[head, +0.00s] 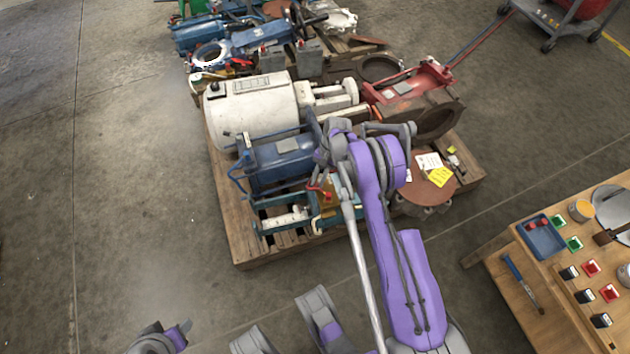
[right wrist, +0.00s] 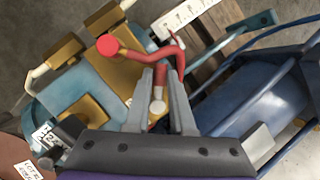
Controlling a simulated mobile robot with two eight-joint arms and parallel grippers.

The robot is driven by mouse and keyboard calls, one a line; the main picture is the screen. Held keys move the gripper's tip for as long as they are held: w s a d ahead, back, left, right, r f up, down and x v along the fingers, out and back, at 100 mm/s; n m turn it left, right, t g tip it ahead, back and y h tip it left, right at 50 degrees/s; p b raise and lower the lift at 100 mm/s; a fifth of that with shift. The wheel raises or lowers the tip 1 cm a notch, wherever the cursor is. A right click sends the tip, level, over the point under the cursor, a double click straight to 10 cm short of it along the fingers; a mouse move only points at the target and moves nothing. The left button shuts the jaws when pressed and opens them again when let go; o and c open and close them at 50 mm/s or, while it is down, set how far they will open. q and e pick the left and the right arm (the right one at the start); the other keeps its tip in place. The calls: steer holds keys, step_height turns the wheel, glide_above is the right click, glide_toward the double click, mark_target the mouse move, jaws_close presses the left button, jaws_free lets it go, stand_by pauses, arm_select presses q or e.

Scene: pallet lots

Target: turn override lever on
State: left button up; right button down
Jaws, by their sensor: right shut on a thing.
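The override lever is a bent red handle with a round red end (right wrist: 108,45). It is on a teal and brass valve unit (right wrist: 92,75) at the front of the pallet. In the head view the red lever (head: 318,189) shows small beside the blue cylinder. My right gripper (right wrist: 166,72) is shut on the lever, its two grey fingers on either side of the red shaft. In the head view the right gripper (head: 328,165) is above the valve unit, its fingertips partly hidden. Part of my left gripper (head: 176,336) shows at the bottom left edge; its jaws are unclear.
A wooden pallet (head: 245,247) carries a blue cylinder (head: 285,160), a white motor (head: 255,108) and a red machine (head: 410,85) close around the right arm. A workbench (head: 510,290) with small parts stands at right. The floor left of the pallet is clear.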

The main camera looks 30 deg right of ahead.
steer(key=shift+s+d+n+g+h+b, duration=0.25)
steer(key=shift+n+g+b, duration=0.1)
steer(key=shift+n, duration=0.65)
steer(key=shift+s+d+n+g+h+b, duration=0.2)
steer(key=shift+n+g+b, duration=0.15)
steer(key=shift+n, duration=0.65)
steer(key=c, duration=0.8)
jaws_free()
steer(key=shift+o, duration=0.2)
steer(key=shift+r, duration=0.1)
steer(key=p+v, duration=0.2)
steer(key=v, duration=0.8)
steer(key=shift+w+d+r, duration=0.15)
steer(key=shift+d+r, duration=0.05)
steer(key=shift+r, duration=0.1)
